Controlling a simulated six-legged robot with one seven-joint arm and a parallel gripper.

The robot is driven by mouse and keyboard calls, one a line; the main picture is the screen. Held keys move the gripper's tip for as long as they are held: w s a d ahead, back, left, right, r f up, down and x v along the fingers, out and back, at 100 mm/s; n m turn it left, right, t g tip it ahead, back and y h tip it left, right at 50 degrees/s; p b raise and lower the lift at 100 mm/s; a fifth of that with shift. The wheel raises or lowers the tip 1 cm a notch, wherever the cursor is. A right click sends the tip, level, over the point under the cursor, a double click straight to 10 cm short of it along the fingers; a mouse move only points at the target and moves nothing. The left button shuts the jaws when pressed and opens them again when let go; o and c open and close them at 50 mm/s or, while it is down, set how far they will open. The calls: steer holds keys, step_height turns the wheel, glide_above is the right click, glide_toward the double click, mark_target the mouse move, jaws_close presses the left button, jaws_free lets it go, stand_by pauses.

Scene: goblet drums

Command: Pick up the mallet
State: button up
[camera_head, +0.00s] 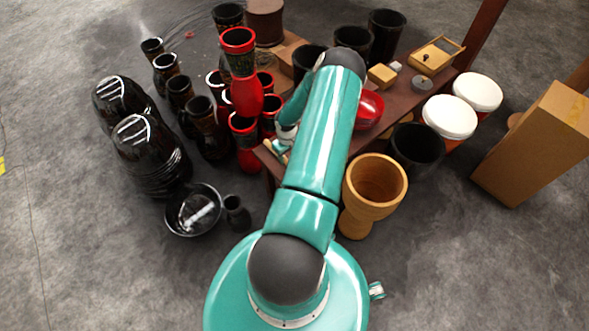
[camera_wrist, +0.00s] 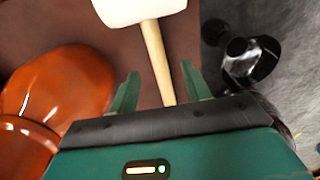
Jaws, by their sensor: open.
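The mallet shows in the wrist view, with a white head (camera_wrist: 135,10) at the top and a pale wooden handle (camera_wrist: 157,60) running down toward my gripper. It lies on a brown table top (camera_wrist: 80,25). My gripper (camera_wrist: 160,85) is open, with one green finger on each side of the handle in the picture. I cannot tell whether the fingers are down at the handle's height. The handle's lower end is hidden behind the gripper body. In the head view my arm covers much of the table (camera_head: 405,95), and I cannot make out the mallet for sure.
An orange-red rounded object (camera_wrist: 70,85) lies left of my gripper in the wrist view. Black and red goblet drums (camera_head: 245,95) crowd the table's left side. A wooden drum (camera_head: 376,180) and a cardboard box (camera_head: 535,145) stand right.

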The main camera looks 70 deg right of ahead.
step_height(320, 180, down, 5)
steer(key=shift+d+r, duration=0.1)
steer(key=shift+d, duration=0.05)
jaws_close()
